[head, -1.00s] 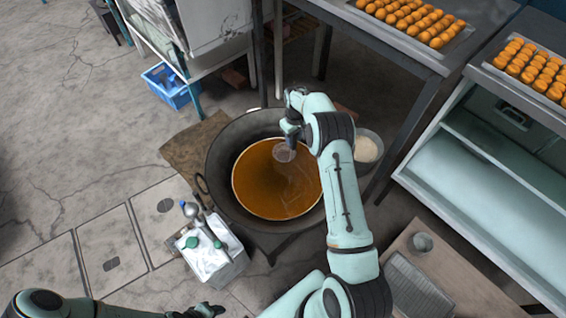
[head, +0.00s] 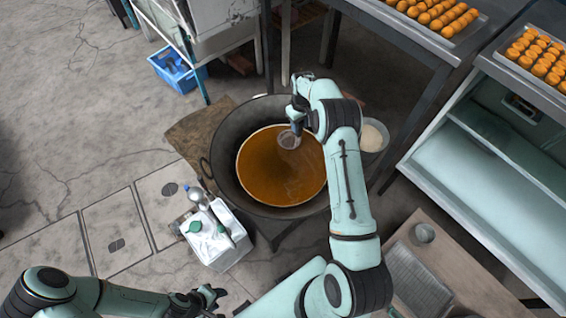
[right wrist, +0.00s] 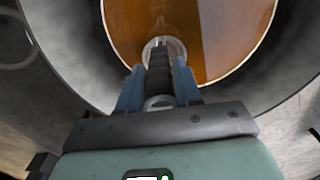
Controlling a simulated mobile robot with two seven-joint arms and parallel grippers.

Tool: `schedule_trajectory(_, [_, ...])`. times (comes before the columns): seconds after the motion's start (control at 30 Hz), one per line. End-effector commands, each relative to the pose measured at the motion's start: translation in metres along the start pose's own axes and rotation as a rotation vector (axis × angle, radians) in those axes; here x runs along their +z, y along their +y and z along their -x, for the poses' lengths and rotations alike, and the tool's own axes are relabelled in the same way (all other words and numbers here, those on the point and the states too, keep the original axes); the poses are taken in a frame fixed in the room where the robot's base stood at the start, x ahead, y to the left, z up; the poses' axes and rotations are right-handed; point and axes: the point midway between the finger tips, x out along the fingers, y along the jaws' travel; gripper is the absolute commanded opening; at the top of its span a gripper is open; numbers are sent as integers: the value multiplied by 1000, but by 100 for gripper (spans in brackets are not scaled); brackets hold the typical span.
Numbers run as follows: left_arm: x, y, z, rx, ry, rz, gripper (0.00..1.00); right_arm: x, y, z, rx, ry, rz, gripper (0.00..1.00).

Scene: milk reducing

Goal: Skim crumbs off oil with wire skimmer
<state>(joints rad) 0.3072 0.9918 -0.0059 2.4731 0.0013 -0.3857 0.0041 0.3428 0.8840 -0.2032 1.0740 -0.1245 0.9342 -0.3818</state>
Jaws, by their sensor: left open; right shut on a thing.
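The large dark wok (head: 226,170) stands on the floor and holds brown-orange oil (head: 275,180). The oil also shows in the right wrist view (right wrist: 225,30). My right gripper (head: 297,112) is over the wok's far side, shut on the dark ribbed handle of the wire skimmer (head: 289,140). The skimmer's round mesh head is at the oil's upper right part; I cannot tell whether it touches the oil. In the right wrist view the skimmer handle (right wrist: 159,75) sits between the blue fingers. My left gripper (head: 213,297) is open and empty near the bottom edge. Crumbs are too small to make out.
A pale bowl (head: 373,136) is at the wok's right. Trays of orange-brown pieces (head: 440,15) lie on the tables at upper right. A blue crate (head: 175,72) is on the floor.

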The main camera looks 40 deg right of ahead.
Motion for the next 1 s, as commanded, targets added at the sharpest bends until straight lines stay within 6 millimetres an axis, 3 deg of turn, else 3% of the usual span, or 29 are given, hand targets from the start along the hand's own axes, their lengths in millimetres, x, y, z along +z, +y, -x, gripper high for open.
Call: schedule_trajectory(1.0, [-33, 25, 38, 15, 43, -15, 43, -2, 0, 122, 1, 5, 1, 0])
